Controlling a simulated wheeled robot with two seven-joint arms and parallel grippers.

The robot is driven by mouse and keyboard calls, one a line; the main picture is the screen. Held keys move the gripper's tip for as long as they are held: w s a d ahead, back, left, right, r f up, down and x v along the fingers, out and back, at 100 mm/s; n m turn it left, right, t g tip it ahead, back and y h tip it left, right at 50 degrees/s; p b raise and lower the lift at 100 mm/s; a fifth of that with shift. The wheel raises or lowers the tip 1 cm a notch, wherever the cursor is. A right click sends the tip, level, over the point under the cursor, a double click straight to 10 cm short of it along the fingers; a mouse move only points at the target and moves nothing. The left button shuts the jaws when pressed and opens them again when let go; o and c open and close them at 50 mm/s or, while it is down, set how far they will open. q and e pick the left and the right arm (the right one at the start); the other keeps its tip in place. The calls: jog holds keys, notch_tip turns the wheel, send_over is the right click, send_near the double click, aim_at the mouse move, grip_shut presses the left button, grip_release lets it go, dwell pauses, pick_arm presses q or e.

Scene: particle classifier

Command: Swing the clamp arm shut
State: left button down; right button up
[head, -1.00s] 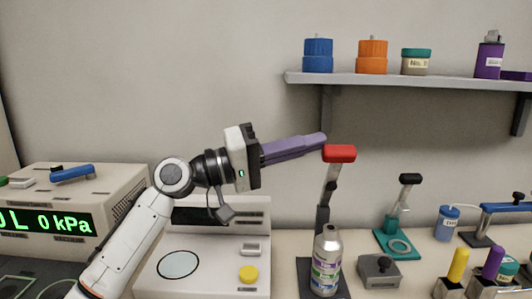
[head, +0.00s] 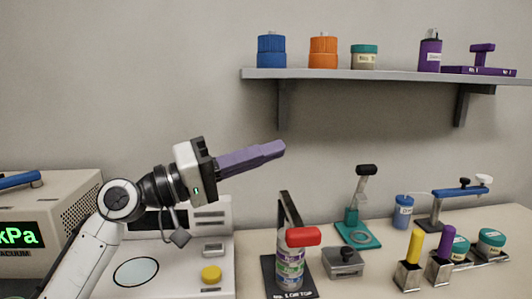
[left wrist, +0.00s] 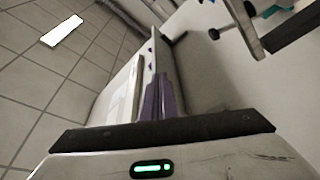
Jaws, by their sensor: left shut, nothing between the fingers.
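The clamp arm is dark with a red end (head: 304,236). In the head view it is folded forward and down, and its red end covers the top of the metal bottle (head: 290,268). The bottle stands upright on the clamp's dark base plate (head: 268,283). Whether the red end presses on the bottle cannot be told. My left gripper (head: 280,149) has purple fingers that are closed together and empty. It is in the air above and left of the clamp, apart from it. The closed fingers also show in the left wrist view (left wrist: 160,97). My right gripper is not in view.
A white device with a yellow button (head: 211,274) stands left of the clamp. A grey box (head: 343,262), a teal stand (head: 357,231) and holders with yellow and purple sticks (head: 447,243) stand to the right. A wall shelf (head: 375,75) carries several containers above.

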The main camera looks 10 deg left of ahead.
pick_arm(q)
notch_tip(320, 180, up, 10)
jog(key=p, duration=0.1)
jog(key=shift+p, duration=0.3)
dwell(0.3)
